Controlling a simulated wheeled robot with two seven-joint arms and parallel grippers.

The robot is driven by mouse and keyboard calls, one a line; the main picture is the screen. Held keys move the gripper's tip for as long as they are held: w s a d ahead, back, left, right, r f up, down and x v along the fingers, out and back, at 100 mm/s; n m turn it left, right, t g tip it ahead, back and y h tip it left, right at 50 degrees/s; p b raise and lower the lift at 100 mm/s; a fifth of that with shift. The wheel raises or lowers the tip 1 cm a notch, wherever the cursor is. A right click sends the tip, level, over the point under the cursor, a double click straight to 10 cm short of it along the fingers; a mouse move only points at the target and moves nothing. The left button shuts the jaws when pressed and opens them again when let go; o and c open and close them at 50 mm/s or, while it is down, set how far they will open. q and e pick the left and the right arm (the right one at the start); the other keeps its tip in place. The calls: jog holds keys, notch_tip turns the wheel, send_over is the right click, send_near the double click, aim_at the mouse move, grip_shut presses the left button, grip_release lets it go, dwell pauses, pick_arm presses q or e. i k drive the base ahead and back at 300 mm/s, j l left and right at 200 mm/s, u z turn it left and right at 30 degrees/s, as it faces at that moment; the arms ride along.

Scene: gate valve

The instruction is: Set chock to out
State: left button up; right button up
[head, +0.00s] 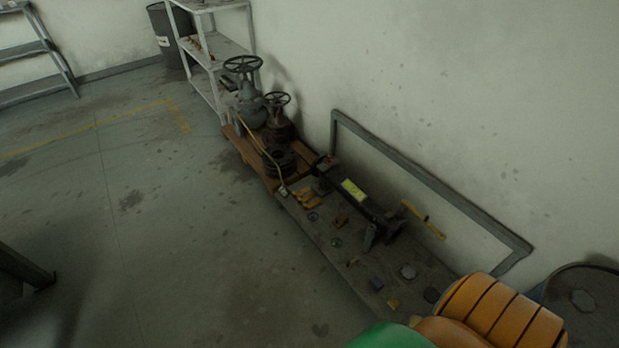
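I cannot tell for certain which piece is the chock. A pair of yellow-orange pieces (307,198) lies on the grey work surface (330,265), near its far end. A small brown-orange block (341,219) lies close to them, and a small yellow block (393,302) lies nearer to me. A dark elongated fixture (362,203) with a yellow-green label stands along the wall side of the surface. Neither of my grippers shows in the head view.
Two valves with handwheels (243,64) (277,98) stand on an orange-brown pallet (306,148) beyond the work surface. A white shelf (208,112) and a dark bin (167,40) stand farther back. A yellow-handled bar (424,219) lies by the wall. The floor (150,240) at left is open.

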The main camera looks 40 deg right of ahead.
aim_at(342, 219)
jog(key=i+z, duration=0.15)
jog(key=i, duration=0.35)
jog(key=i+j+z, duration=0.2)
jog(key=i, duration=0.3)
jog(key=i+z, duration=0.15)
jog(key=i, duration=0.35)
